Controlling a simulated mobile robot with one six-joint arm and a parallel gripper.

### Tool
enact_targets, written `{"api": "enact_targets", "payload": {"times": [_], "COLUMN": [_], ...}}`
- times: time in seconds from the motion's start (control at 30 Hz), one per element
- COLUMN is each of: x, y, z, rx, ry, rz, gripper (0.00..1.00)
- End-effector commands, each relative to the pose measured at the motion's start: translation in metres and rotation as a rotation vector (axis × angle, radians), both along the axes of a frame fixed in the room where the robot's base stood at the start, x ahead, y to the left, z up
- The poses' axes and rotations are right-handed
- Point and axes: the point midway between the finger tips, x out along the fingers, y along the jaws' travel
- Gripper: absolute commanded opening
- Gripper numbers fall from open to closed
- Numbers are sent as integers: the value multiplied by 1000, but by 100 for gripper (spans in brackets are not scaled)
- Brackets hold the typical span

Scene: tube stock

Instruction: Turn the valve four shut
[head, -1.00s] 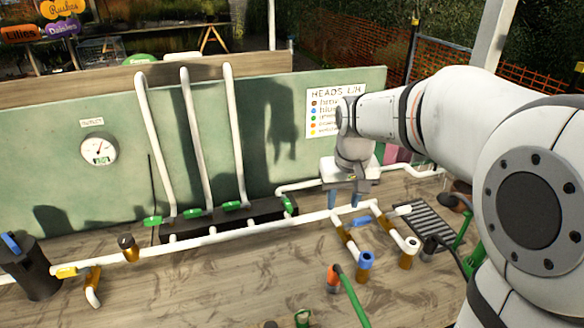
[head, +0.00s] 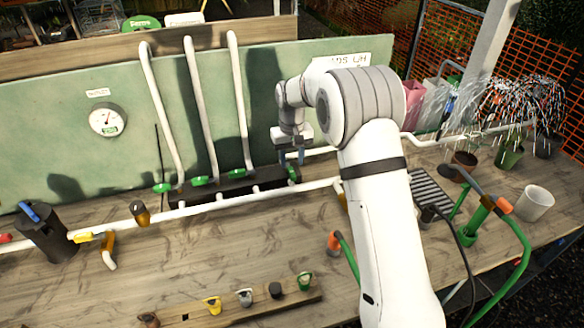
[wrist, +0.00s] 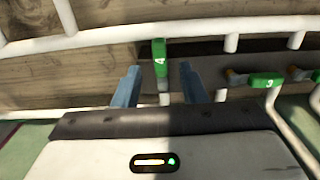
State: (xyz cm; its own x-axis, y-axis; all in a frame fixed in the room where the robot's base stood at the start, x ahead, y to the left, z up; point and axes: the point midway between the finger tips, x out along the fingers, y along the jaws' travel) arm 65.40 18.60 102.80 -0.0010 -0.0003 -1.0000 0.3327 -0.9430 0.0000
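Valve four (wrist: 160,62) has a green handle marked 4. In the wrist view it points up and down the picture, crosswise to the green handle of valve three (wrist: 265,83). My gripper (wrist: 158,74) is open, with one blue finger on each side of valve four's handle and a gap on both sides. In the head view my gripper (head: 291,158) points down at valve four (head: 294,173), at the right end of the dark manifold block (head: 268,181). Whether the fingers reach fully down to the handle's level I cannot tell.
Valve three (head: 241,172) and two more green handles lie to the left, below upright white pipes (head: 198,110). A long white pipe (head: 225,202) runs in front of the block. Water sprays over pots (head: 510,157) at the right. A wooden rack (head: 235,312) is at the front.

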Motion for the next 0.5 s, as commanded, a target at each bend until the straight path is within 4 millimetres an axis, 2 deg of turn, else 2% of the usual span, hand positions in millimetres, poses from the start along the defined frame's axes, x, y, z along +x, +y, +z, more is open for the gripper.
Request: {"api": "enact_targets", "payload": {"times": [0.23,0.5], "x": [0,0], "y": [0,0], "z": [-35,-46], "rx": [-1,0], "ry": [2,-1], "rz": [-1,-1], "gripper": [38,38]}}
